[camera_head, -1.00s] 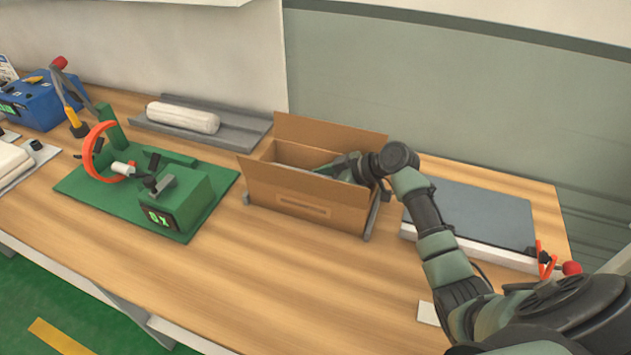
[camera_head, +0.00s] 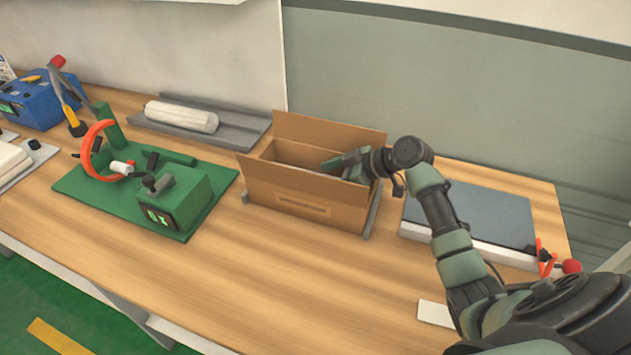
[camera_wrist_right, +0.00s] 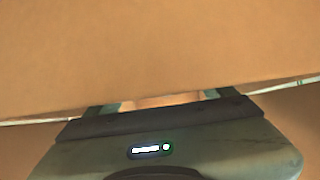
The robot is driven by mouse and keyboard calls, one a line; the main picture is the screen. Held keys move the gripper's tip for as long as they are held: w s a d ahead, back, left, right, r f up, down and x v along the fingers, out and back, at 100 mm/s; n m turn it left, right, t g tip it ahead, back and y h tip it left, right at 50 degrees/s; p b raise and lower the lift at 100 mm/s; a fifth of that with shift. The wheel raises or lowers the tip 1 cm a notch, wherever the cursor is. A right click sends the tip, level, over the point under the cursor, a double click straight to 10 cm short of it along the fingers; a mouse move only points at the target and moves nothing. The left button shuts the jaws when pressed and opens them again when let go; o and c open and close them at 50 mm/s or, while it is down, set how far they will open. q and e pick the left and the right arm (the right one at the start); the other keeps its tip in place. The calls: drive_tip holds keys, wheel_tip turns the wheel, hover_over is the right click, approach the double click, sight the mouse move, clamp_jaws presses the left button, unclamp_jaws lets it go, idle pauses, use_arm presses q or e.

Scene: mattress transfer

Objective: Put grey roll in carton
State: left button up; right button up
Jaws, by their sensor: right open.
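The open brown carton (camera_head: 310,205) stands on the table with its flaps up. My right gripper (camera_head: 332,164) is at the carton's opening, near its right end, and is open. In the right wrist view, cardboard of the carton (camera_wrist_right: 160,50) fills most of the picture beyond my right gripper (camera_wrist_right: 158,104). Nothing shows between the fingers. No grey roll can be made out in the carton; its floor is hidden by the front wall. A pale, whitish roll (camera_head: 181,116) lies in a grey tray (camera_head: 232,130) behind the carton's left. My left gripper is not in view.
A green fixture (camera_head: 180,196) with an orange ring stands left of the carton. A blue box device (camera_head: 42,100) is at the far left. A dark grey flat slab (camera_head: 470,215) lies right of the carton, under my arm. The front middle of the table is clear.

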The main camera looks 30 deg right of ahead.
drive_tip(key=b+v, duration=0.1)
drive_tip(key=v, duration=0.8)
drive_tip(key=shift+w, duration=0.1)
idle(0.8)
